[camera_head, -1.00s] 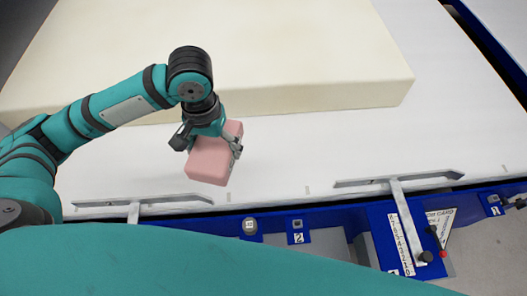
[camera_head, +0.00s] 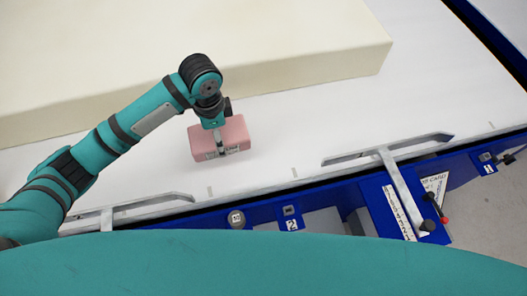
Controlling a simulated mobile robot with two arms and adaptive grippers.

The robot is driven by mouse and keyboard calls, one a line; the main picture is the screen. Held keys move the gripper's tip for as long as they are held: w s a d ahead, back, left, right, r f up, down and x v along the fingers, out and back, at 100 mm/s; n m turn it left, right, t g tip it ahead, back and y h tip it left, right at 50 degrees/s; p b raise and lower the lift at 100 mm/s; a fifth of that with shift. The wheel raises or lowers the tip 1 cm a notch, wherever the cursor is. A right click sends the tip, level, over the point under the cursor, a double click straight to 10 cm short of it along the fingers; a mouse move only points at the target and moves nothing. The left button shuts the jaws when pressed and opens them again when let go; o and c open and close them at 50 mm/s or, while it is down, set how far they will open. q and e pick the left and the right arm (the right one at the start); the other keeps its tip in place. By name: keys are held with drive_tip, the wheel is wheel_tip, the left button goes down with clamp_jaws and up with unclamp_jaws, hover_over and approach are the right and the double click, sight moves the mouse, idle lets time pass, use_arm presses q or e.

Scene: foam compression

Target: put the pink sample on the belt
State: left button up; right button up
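The pink sample (camera_head: 238,134) is a small rounded block over the white belt (camera_head: 290,130), in front of the large cream foam block. My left gripper (camera_head: 218,140) comes down on it from above. One finger lies against its near face, and the other is mostly hidden behind it. The gripper looks shut on the sample. I cannot tell whether the sample's underside touches the belt. My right gripper is out of view.
The large cream foam block (camera_head: 240,50) fills the back of the belt. Metal guide rails (camera_head: 390,150) run along the near edge, above a blue frame (camera_head: 330,210) with knobs and labels. The belt right of the sample is clear.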

sight(225, 158)
use_arm(q)
drive_tip(key=shift+w+d+f, duration=0.1)
drive_tip(key=shift+w+f, duration=0.1)
drive_tip(key=shift+f, duration=0.1)
drive_tip(key=shift+m, duration=0.3)
wheel_tip(225, 158, down, 9)
drive_tip(key=shift+f+p, duration=0.15)
drive_tip(key=shift+p, duration=0.3)
drive_tip(key=o, duration=0.6)
drive_tip(key=shift+o, duration=0.2)
wheel_tip(225, 158, up, 12)
drive_tip(key=shift+r+b, duration=0.1)
drive_tip(key=shift+b, duration=0.2)
